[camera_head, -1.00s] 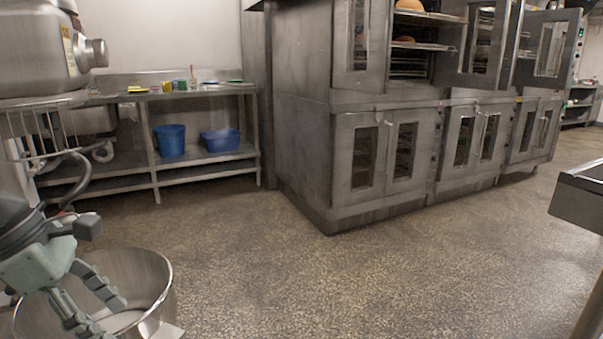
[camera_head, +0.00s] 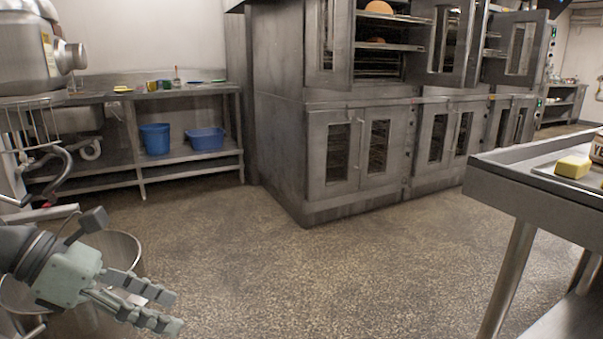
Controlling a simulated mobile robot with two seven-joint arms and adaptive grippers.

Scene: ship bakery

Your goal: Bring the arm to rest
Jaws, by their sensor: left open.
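My left gripper (camera_head: 172,310) is at the lower left of the head view. Its two grey fingers point right and are apart, with nothing between them. It is in front of the steel mixer bowl (camera_head: 122,252), whose near part it hides. From this view I cannot tell how far the gripper is from the bowl. My right gripper is not in the picture.
A large mixer (camera_head: 30,58) stands at the left. A steel table (camera_head: 520,190) at the right carries a yellow block (camera_head: 572,167). Ovens (camera_head: 335,150) stand at the back, some upper doors open. Blue tubs (camera_head: 205,139) sit on a shelf. The middle floor is clear.

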